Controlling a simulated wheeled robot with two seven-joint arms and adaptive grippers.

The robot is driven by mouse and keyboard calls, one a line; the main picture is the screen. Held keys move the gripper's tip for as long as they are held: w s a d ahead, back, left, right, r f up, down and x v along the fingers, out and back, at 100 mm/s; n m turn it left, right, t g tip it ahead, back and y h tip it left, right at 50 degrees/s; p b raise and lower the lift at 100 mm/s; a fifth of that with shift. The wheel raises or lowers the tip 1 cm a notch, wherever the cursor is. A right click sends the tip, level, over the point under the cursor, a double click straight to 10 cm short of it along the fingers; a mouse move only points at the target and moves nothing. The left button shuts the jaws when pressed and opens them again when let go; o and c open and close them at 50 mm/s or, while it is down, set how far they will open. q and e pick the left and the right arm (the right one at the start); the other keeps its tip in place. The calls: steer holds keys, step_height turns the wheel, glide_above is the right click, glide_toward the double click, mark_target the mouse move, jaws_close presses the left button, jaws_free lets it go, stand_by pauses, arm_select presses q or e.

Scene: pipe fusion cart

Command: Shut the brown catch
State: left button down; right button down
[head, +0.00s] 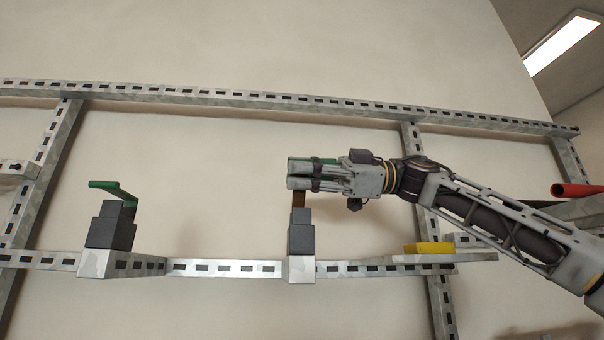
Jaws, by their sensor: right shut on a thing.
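The brown catch (298,201) stands on a dark grey block (301,238) in the middle of the head view. Its brown lever rises upright from the block, and its upper end is hidden by my right gripper. My right gripper (300,177) reaches in from the right and is shut on the top of this lever. A green piece shows just behind and above the fingers; I cannot tell what it belongs to. My left gripper is not in view.
A second dark block (111,226) with a green lever (114,189) stands to the left on the slotted metal rail (224,268). A yellow block (428,248) lies on a shelf under my right arm. A red pipe (577,190) is at the far right.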

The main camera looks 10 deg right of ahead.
steer(key=shift+s, duration=0.1)
steer(key=shift+s+f+n+b, duration=0.45)
steer(key=shift+f+n, duration=0.15)
steer(key=shift+n, duration=0.55)
steer(key=shift+s+f+n+b, duration=0.5)
steer(key=shift+f+n, duration=0.1)
steer(key=shift+n, duration=0.6)
steer(key=shift+s+f+n+b, duration=0.45)
steer(key=shift+f+n, duration=0.15)
steer(key=shift+n, duration=0.55)
steer(key=c, duration=1.6)
jaws_free()
steer(key=shift+c, duration=0.2)
steer(key=shift+d, duration=0.1)
